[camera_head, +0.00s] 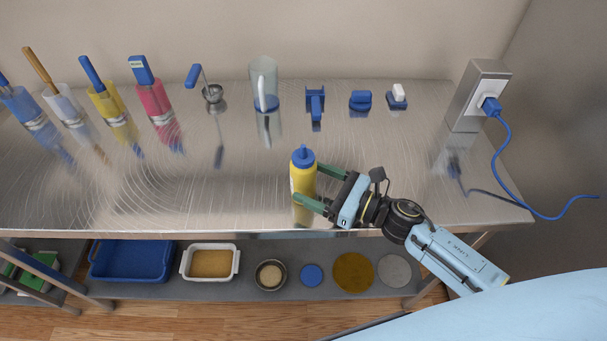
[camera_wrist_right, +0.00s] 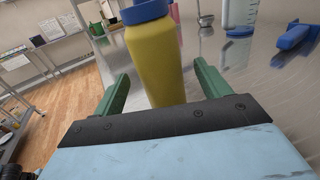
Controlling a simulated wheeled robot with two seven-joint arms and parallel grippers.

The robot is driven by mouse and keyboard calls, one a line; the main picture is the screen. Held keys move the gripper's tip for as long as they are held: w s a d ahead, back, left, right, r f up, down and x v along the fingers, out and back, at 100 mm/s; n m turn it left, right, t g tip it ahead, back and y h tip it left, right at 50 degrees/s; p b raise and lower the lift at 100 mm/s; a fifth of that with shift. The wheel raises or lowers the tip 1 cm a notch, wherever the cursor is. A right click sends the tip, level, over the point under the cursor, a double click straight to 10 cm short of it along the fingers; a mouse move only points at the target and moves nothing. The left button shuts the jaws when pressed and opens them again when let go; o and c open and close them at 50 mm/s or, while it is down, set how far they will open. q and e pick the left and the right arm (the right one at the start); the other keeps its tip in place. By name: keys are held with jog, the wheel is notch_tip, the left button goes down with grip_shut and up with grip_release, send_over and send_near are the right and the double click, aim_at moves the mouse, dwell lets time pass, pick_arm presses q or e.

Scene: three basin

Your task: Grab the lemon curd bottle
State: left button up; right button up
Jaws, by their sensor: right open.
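The lemon curd bottle (camera_head: 302,180) is yellow with a blue cap and stands upright near the front edge of the metal table. It also shows in the right wrist view (camera_wrist_right: 155,60), between the two green fingers. My right gripper (camera_head: 318,185) is open, with one finger on the far side of the bottle and one on the near side. In the right wrist view gaps show between the bottle and both fingers (camera_wrist_right: 160,88). The bottle's lower part is partly hidden by the near finger in the head view. My left gripper is not in view.
A pink container (camera_head: 155,101) and a yellow container (camera_head: 113,115) with tools stand at the left. A clear jug (camera_head: 263,80) and small blue items stand at the back. A socket box (camera_head: 478,95) with a blue cable is at the right. The table around the bottle is clear.

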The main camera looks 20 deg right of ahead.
aim_at(297, 175)
jog(key=p+x, duration=0.1)
jog(key=x, duration=0.3)
jog(key=shift+w+a+r, duration=0.2)
jog(key=shift+w, duration=0.05)
jog(key=c, duration=1.2)
